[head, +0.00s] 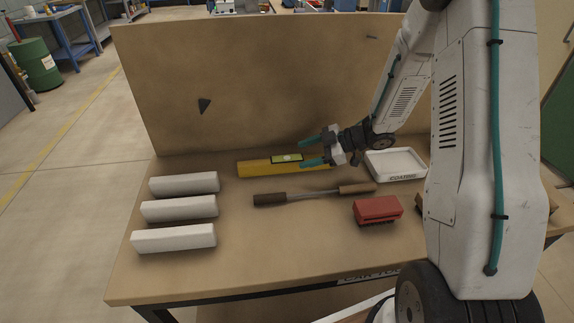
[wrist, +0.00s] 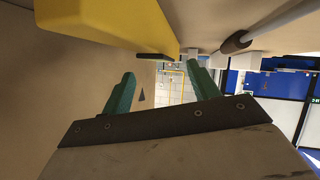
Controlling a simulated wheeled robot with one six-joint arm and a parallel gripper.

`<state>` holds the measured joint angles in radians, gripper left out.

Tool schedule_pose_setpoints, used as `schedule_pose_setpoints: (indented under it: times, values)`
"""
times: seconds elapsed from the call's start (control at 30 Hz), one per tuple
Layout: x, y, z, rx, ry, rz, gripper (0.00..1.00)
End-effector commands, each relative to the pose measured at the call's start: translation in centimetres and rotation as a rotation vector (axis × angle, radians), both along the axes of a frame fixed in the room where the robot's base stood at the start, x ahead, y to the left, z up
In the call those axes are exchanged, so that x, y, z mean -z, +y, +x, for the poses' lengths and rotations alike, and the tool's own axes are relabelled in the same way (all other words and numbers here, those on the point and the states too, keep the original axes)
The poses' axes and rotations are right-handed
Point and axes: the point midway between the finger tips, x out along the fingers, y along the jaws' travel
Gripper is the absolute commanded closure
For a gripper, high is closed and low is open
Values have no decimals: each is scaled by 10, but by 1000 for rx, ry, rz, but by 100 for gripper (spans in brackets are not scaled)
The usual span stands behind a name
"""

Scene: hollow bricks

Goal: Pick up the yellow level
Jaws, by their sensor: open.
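The yellow level (head: 258,168) lies on the workbench near the back board, its long side running left to right. A yellow-green part with a pale vial (head: 287,158) shows at its upper edge. In the wrist view the level (wrist: 115,22) fills the upper left, beyond the fingers and not between them. My gripper (head: 301,153) has two teal fingers and is open and empty. In the head view its fingertips overlap the right part of the level; I cannot tell whether they touch it. The fingers also show in the wrist view (wrist: 163,75).
A tool with wooden handles (head: 315,194) lies just in front of the level. A white tray (head: 395,178) is to the right, a red brush (head: 377,210) in front of it. Several white blocks (head: 178,209) lie at left. The upright board (head: 250,80) closes the back.

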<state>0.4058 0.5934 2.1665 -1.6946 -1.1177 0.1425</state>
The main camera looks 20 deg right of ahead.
Motion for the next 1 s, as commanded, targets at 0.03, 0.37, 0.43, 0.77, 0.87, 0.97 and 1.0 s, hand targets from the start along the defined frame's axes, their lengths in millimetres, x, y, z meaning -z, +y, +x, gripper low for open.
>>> schedule_pose_setpoints:
  times: [0.03, 0.37, 0.43, 0.77, 0.87, 0.97, 1.0]
  values:
    - [4, 6, 3, -2, 2, 1, 40]
    - [22, 36, 20, 1, 0, -1, 40]
    - [22, 37, 20, 2, -1, -1, 40]
    - [22, 36, 20, 2, -1, -1, 90]
    - [22, 36, 20, 2, 0, 0, 98]
    - [22, 36, 20, 2, 0, 0, 98]
    - [22, 36, 20, 2, 0, 0, 98]
